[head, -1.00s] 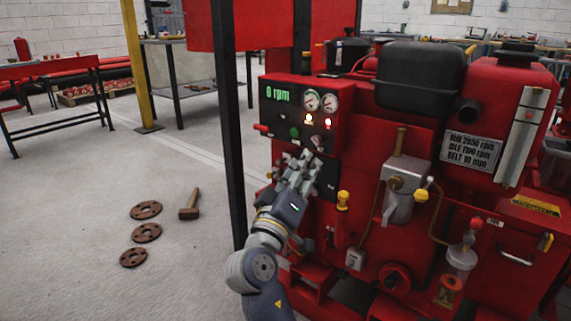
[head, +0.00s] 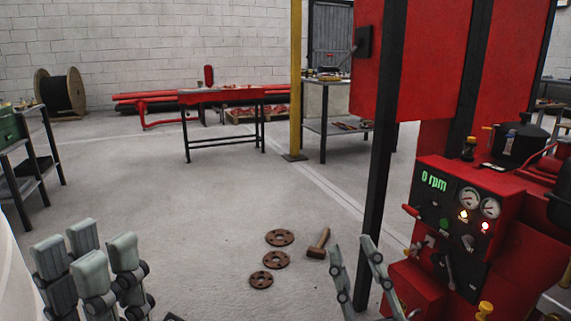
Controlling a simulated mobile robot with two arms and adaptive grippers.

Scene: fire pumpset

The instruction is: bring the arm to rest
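My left gripper (head: 88,258) is in the lower left corner of the head view. Its grey fingers point up, with a gap between them and nothing held. My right gripper (head: 357,268) is at the bottom, right of centre, beside the black post and left of the red control panel. Its two slim fingers stand apart and empty, clear of the panel's knobs as far as I can see. The arms behind both grippers are mostly out of frame. The control panel (head: 456,207) reads 0 rpm, with two gauges and two lit lamps.
A black post (head: 385,150) stands close to my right gripper. Three rusty flanges (head: 279,237) and a hammer (head: 318,244) lie on the floor between the grippers. A red bench (head: 221,96) and a yellow post (head: 296,80) stand farther back. The floor at left centre is open.

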